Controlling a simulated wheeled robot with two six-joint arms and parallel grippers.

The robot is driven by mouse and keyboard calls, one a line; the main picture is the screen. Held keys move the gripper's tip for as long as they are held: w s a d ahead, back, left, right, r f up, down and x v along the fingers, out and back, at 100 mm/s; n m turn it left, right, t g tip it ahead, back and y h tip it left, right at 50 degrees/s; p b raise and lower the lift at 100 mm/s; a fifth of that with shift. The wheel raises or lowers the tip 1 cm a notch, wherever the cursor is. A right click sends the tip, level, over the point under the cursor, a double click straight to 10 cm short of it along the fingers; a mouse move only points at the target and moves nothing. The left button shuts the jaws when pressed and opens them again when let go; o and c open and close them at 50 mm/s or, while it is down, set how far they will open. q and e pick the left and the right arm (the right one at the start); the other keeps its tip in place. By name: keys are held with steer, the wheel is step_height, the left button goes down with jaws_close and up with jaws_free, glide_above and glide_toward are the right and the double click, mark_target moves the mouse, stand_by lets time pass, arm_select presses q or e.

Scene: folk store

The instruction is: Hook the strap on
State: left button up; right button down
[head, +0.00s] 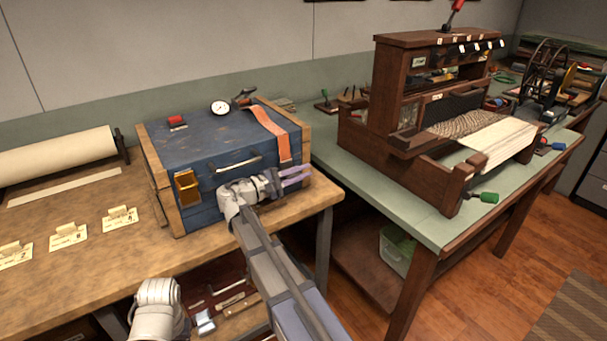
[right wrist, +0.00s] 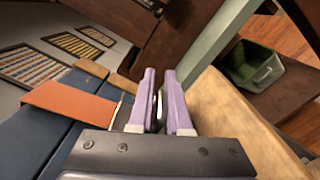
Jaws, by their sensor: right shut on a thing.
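The orange strap (head: 270,128) lies over the lid of a blue chest (head: 205,152) with wooden edges and hangs down its front at the right. It also shows in the right wrist view (right wrist: 70,101), where a thin metal edge shows at its end beside my fingers. My right gripper (head: 296,175) is at the chest's front right, by the strap's lower end. In the right wrist view its purple fingers (right wrist: 163,100) are shut on a small metal piece, apparently the strap's end fitting; the fingers partly hide it. I cannot make out a hook. My left gripper is out of view.
On the lid are a round gauge (head: 220,107), a red item (head: 176,121) and a dark-handled tool (head: 242,97). A brass-coloured latch (head: 187,188) and a handle (head: 238,162) are on the chest's front. Paper cards (head: 68,236) lie left. A green-topped table (head: 400,195) stands right, across a gap.

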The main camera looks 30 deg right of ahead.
steer(key=shift+f, duration=0.2)
steer(key=c, duration=0.9)
jaws_free()
steer(key=shift+w, duration=0.1)
steer(key=a, duration=0.8)
steer(key=shift+s, duration=0.35)
steer(key=shift+d, duration=0.1)
